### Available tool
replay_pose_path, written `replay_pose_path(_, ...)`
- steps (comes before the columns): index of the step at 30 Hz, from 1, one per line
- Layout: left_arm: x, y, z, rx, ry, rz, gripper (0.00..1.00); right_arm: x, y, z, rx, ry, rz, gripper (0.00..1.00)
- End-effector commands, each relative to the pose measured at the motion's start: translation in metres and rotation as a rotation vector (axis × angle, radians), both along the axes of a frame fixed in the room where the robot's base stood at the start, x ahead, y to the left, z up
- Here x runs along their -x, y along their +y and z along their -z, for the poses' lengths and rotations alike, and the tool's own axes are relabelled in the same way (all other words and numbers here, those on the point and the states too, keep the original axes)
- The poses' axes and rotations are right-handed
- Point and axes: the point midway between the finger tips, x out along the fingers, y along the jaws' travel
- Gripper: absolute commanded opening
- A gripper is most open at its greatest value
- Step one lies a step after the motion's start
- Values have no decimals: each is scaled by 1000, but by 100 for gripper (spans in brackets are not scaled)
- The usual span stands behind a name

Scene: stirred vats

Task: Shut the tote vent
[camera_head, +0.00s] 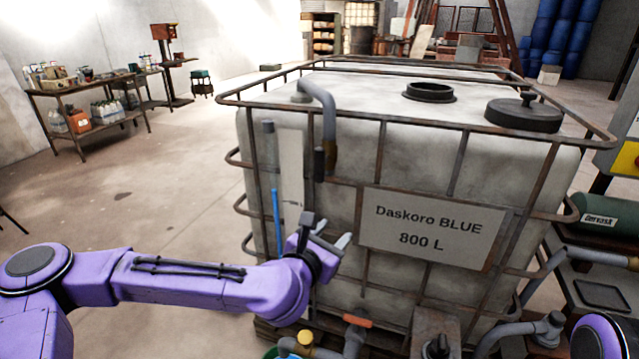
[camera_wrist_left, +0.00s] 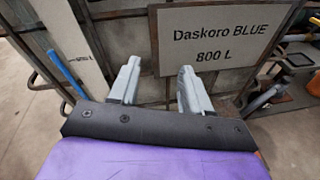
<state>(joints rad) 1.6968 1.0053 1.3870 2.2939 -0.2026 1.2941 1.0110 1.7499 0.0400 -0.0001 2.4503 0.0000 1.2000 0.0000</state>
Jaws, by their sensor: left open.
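The large whitish tote (camera_head: 310,235) stands in a rusty tube cage, with a sign (camera_head: 425,228) reading "Daskoro BLUE 800 L" on its front. On its top are an open black ring (camera_head: 430,92) and, to the right, a wide dark lid (camera_head: 523,113) with a small knob. I cannot tell for certain which part is the vent. My left gripper (camera_head: 328,232) is open and empty in front of the tote, left of the sign and well below the top. In the left wrist view its two fingers (camera_wrist_left: 160,68) are apart, with the sign beyond them. My right gripper is out of view.
A grey pipe (camera_head: 323,100) bends down over the tote's front top edge. A blue level strip (camera_head: 277,215) runs down the front left. Pipes and an orange-handled valve (camera_head: 357,320) sit low in front. Open floor (camera_head: 140,205) lies left, before a workbench (camera_head: 85,90).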

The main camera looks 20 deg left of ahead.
Motion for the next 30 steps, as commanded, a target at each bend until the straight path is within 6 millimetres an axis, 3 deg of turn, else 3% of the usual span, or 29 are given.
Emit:
replay_pose_path(1,-9,24,-37,83,-54,-64,48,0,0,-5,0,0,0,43)
replay_pose_path(3,-15,47,-71,168,-113,-119,48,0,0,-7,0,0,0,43)
replay_pose_path(6,-19,65,-95,229,-156,-157,48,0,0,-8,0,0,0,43)
replay_pose_path(10,-34,67,-101,240,-165,-163,48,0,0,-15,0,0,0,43)
replay_pose_path(21,-110,64,-100,237,-163,-162,48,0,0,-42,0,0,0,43)
replay_pose_path(30,-122,63,-97,236,-164,-160,48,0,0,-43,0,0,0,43)
